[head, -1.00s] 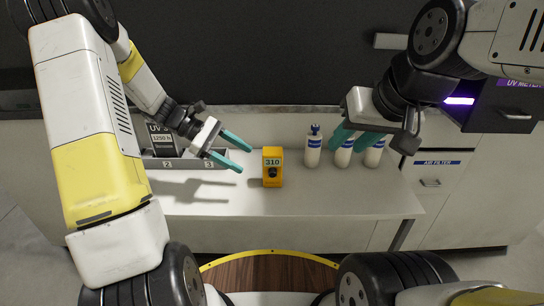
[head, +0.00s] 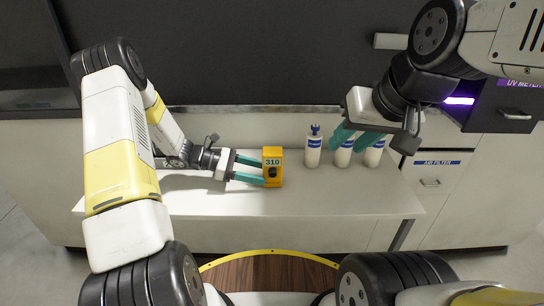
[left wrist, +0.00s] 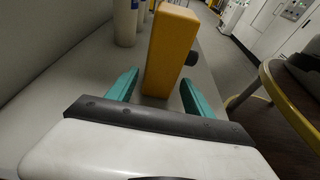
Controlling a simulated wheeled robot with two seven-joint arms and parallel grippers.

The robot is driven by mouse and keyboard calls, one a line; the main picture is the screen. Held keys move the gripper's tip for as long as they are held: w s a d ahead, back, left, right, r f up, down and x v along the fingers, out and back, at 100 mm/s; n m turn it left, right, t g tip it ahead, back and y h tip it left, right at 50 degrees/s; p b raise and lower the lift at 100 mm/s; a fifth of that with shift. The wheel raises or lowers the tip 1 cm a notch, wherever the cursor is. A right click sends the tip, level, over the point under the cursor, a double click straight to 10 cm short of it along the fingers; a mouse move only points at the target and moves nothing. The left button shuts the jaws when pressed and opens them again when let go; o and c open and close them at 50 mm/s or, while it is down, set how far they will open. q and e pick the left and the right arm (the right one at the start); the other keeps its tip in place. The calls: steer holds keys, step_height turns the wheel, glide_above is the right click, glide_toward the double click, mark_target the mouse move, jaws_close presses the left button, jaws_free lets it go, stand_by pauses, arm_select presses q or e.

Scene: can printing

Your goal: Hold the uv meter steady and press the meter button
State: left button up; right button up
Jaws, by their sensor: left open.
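The uv meter (head: 272,157) is a small yellow upright box reading 310, standing on the white table. A dark round button (head: 272,172) is on its front; in the left wrist view a dark knob (left wrist: 192,58) sticks out of its right side. My left gripper (head: 263,170) is open and level, just left of the meter. In the left wrist view its teal fingers lie to either side of the meter (left wrist: 170,50), with gaps visible. My right gripper (head: 352,139) hangs above the white bottles, clear of the meter; its finger gap is unclear.
Three white bottles with blue bands, the nearest one (head: 314,150) to the meter, stand at its right. The white table (head: 300,198) is bare in front of the meter. Drawers (head: 435,165) stand at the right, with a purple light above.

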mark_target(269, 174)
arm_select(q)
steer(key=shift+x, duration=2)
steer(key=c, duration=0.8)
arm_select(e)
jaws_close()
